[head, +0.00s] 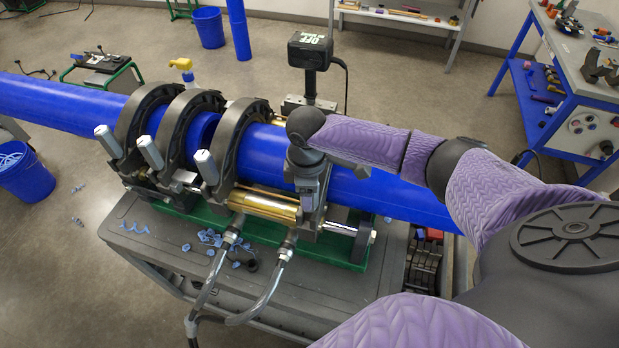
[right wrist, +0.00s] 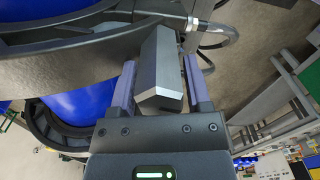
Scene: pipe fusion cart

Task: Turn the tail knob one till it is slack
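The blue pipe (head: 262,150) lies in the fusion cart's clamps. Grey knobs show on the dark clamp rings: a left knob (head: 107,140), a middle knob (head: 150,152) and a third knob (head: 206,166). My right gripper (head: 312,196) points down over the pipe, right of the third knob, at a clamp that it largely hides. In the right wrist view, a grey faceted knob (right wrist: 160,72) stands between the two fingers of my right gripper (right wrist: 160,78). Narrow gaps seem to show beside the knob near the fingertips; firm contact is not visible. My left gripper is out of view.
The cart has a green base (head: 190,214) and a grey top with blue shavings (head: 212,238). Hoses (head: 275,285) loop at its front. A black box marked OFF (head: 310,50) stands behind the pipe. A blue workbench (head: 560,110) is at the right.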

